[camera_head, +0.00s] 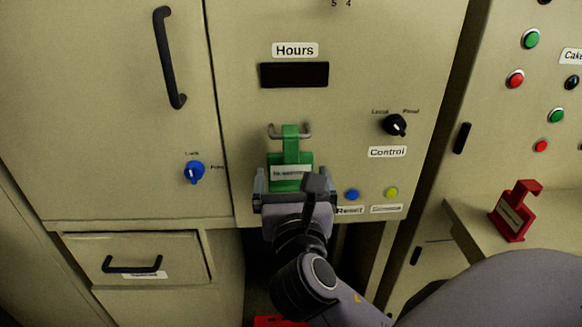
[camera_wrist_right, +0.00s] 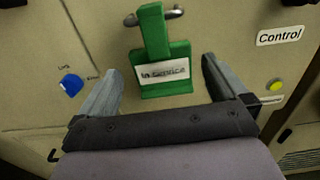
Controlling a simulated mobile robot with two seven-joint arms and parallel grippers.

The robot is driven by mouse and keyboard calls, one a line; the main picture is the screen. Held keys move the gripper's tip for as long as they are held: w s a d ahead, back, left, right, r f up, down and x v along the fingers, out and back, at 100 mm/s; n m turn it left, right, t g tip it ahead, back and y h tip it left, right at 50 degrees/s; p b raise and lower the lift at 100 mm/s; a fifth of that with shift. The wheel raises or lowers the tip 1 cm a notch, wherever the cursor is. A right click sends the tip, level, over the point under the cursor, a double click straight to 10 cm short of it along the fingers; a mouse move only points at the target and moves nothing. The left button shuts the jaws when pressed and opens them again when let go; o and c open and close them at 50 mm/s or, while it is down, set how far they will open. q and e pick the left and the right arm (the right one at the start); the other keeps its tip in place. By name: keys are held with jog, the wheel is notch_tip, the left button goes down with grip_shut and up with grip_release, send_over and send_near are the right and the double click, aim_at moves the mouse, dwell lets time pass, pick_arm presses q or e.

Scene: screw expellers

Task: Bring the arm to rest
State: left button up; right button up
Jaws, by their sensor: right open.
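My right gripper (camera_head: 297,184) reaches up in front of the lower middle of the cabinet. It is open, with its two fingers to either side of a green tag (camera_head: 291,160) labelled "In service" in the right wrist view (camera_wrist_right: 163,52). The tag hangs on a metal handle (camera_head: 275,130) of the cabinet front. The fingers (camera_wrist_right: 158,92) look clear of the tag on both sides, though I cannot tell the depth between them. My left gripper is not in view.
A blue knob (camera_head: 194,172) is left of the gripper. A black control knob (camera_head: 395,125), a blue button (camera_head: 352,195) and a yellow button (camera_head: 391,193) are right. A red tag (camera_head: 515,211) stands on a ledge (camera_head: 470,222) at the right. A drawer (camera_head: 150,248) is lower left.

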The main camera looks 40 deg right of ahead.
jog(key=shift+s+a, duration=0.2)
jog(key=shift+s, duration=0.25)
jog(key=a+f+m+g+y+p, duration=0.15)
jog(key=f+m+y, duration=0.3)
jog(key=f, duration=0.45)
jog(key=a+f+m+g+y, duration=0.1)
jog(key=a+f+m+y, duration=0.3)
jog(key=f, duration=0.5)
jog(key=s+f+m+g+y, duration=0.2)
jog(key=s+f+m, duration=1)
jog(key=m, duration=0.7)
jog(key=shift+f+y+p, duration=0.35)
jog(key=shift+f+y, duration=0.1)
jog(key=shift+f, duration=0.05)
jog(key=shift+a+g, duration=0.1)
jog(key=shift+g, duration=0.15)
